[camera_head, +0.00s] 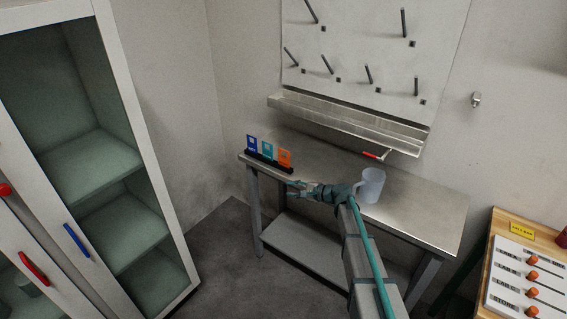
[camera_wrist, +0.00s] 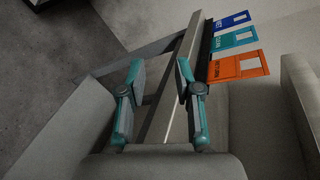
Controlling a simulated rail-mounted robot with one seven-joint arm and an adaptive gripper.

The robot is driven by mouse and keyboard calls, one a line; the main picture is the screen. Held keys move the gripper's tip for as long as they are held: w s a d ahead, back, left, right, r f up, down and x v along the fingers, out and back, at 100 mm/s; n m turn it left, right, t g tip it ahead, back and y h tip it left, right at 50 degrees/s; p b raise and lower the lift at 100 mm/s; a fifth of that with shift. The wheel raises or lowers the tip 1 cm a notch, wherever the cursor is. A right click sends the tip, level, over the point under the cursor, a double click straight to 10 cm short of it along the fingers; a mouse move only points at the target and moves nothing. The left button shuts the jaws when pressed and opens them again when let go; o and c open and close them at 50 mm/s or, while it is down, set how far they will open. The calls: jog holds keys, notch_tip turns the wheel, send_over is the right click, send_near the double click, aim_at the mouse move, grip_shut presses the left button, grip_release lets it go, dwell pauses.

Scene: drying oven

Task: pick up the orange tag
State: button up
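The orange tag (camera_head: 285,156) stands upright in a black holder (camera_head: 264,163) at the left end of the metal table, at the right of a row of three. It also shows in the wrist view (camera_wrist: 238,67), at the upper right. A teal tag (camera_head: 267,150) and a blue tag (camera_head: 252,143) stand beside it. My gripper (camera_head: 291,189) is near the table's front edge, apart from the tags. In the wrist view my gripper (camera_wrist: 158,68) has its two fingers spread with nothing between them; the orange tag is to their right.
A translucent cup (camera_head: 371,185) stands on the metal table (camera_head: 425,200), close behind my arm. A drip tray (camera_head: 345,122) with a red-handled valve (camera_head: 373,155) hangs above. A glass-door cabinet (camera_head: 95,160) is at left. A wooden panel with orange knobs (camera_head: 532,260) is at right.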

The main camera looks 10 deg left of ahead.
aim_at(279, 154)
jog(key=w+a+r+m+t+y+b, duration=0.25)
jog(key=w+r+m, duration=0.25)
jog(key=w+r, duration=0.6)
jog(key=f+m, duration=0.1)
jog(key=m, duration=0.1)
jog(key=f+m+b, duration=0.1)
jog(key=f+m, duration=0.1)
jog(key=w+f+m, duration=0.1)
jog(key=f+m, duration=0.1)
jog(key=m, duration=0.1)
jog(key=shift+a+y+b, duration=0.25)
jog(key=shift+b, duration=0.1)
jog(key=shift+a+f+m, duration=0.15)
jog(key=shift+f+m, duration=0.15)
jog(key=shift+m, duration=0.1)
jog(key=shift+p+x, duration=0.85)
jog(key=shift+x, duration=1.55)
grip_shut()
